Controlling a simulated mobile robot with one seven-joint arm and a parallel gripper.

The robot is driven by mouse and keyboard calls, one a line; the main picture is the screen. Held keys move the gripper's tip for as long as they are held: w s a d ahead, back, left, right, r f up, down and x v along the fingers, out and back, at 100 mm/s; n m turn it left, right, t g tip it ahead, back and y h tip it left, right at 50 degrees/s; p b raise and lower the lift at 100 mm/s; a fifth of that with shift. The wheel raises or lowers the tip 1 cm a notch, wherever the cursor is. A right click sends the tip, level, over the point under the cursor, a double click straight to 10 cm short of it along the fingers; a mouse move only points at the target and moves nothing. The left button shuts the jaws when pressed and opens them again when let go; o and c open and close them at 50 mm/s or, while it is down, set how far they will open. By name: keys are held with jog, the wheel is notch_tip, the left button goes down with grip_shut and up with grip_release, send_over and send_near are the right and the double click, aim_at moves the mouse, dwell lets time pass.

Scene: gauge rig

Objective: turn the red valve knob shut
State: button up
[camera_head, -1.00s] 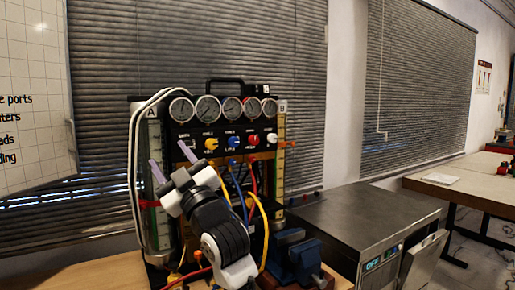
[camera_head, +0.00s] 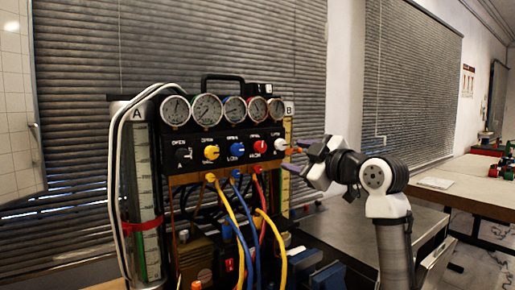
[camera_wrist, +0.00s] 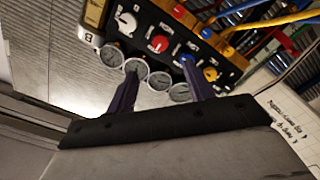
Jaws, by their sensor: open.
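The red valve knob (camera_head: 260,146) is on the black front panel of the gauge rig, between the blue knob (camera_head: 236,149) and the white knob (camera_head: 281,145). In the wrist view the red knob (camera_wrist: 159,44) shows beyond the fingers, on the tilted panel. My gripper (camera_head: 299,158) is open and empty at the right end of the panel, right of the red knob. Its two purple fingers (camera_wrist: 160,75) are spread apart in the wrist view. I see no contact with the red knob; the exact depth gap is unclear.
Several round gauges (camera_head: 207,110) line the top of the panel. A yellow knob (camera_head: 211,153) is left of the blue one. Yellow, blue and red hoses (camera_head: 248,237) hang below the knobs. A dark metal cabinet (camera_head: 348,238) stands to the right.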

aim_at(262, 147)
jog(key=p+x, duration=0.3)
jog(key=x, duration=1)
jog(key=shift+w+a+p, duration=0.15)
jog(key=shift+a+p, duration=0.05)
jog(key=shift+p, duration=0.15)
jog(key=c, duration=1)
